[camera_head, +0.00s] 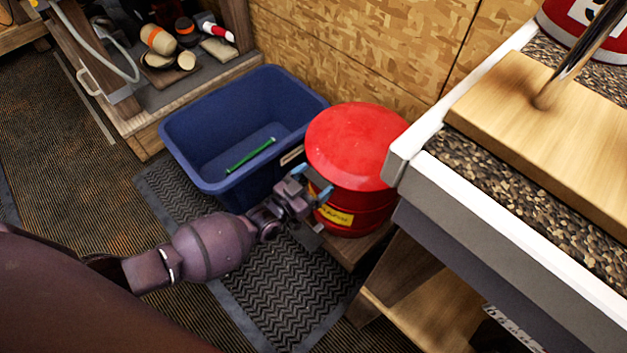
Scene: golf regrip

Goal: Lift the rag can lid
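The rag can is a red round drum (357,212) with a yellow label on its front. Its red domed lid (357,146) sits closed on top. My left gripper (311,182) is at the can's front left side, near the lid's lower rim. Its two blue-tipped fingers are spread apart with nothing visible between them. I cannot tell whether a fingertip touches the can. My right gripper is not in the picture.
A blue bin (190,137) holding a thin green stick (250,155) stands left of the can. A workbench (500,235) with a wooden board (545,130) is close on the right. A plywood wall (350,45) is behind. A black mat (280,290) lies in front.

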